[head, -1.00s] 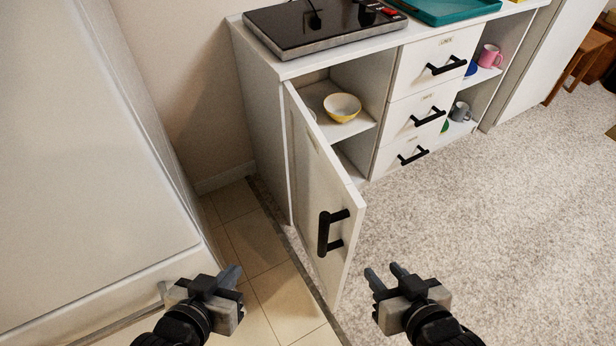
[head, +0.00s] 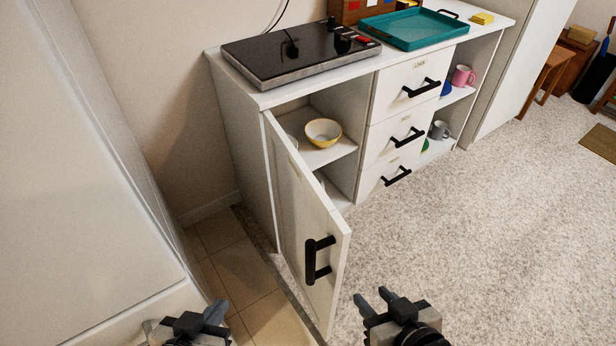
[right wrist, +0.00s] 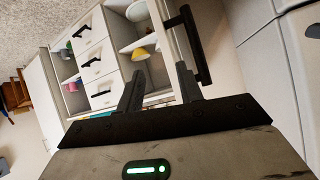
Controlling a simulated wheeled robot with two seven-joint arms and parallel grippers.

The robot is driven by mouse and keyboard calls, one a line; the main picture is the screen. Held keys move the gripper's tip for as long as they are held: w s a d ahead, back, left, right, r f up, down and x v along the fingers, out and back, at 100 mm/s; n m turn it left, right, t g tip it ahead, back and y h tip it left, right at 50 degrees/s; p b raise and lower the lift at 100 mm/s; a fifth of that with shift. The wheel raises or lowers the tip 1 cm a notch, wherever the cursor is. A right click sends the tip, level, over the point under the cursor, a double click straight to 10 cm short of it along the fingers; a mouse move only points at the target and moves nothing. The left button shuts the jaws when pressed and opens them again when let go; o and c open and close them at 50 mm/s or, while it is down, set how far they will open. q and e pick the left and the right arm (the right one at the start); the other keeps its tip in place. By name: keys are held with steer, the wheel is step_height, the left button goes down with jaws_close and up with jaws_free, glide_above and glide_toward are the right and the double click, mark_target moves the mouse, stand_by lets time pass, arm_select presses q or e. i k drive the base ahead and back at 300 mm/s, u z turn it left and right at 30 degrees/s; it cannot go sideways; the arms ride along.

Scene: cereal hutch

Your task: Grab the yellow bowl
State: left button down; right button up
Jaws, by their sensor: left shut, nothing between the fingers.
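The yellow bowl (head: 323,132), pale inside, sits upright on the upper shelf of the cabinet's left compartment. The compartment's white door (head: 308,225) stands open toward me. In the right wrist view the bowl (right wrist: 139,54) shows beyond the fingers. My right gripper (head: 374,300) is open and empty, to the right of the door and well short of the bowl; its fingers also show in the right wrist view (right wrist: 158,88). My left gripper (head: 222,312) is shut and empty, left of the door at the lower edge of the view.
The door's black handle (head: 318,260) juts out between my grippers. A hob (head: 300,52) and teal tray (head: 413,28) sit on the cabinet top. Pink (head: 462,76) and grey mugs (head: 439,130) stand in the right shelves. The carpet (head: 480,220) is clear.

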mark_target(322, 133)
steer(key=z, duration=0.95)
steer(key=k, duration=1.2)
steer(key=z, duration=1.05)
steer(key=i, duration=1.25)
steer(key=u, duration=0.7)
steer(key=i, duration=1.85)
steer(key=u, duration=2.05)
steer(key=i, duration=0.8)
steer(key=u, duration=0.8)
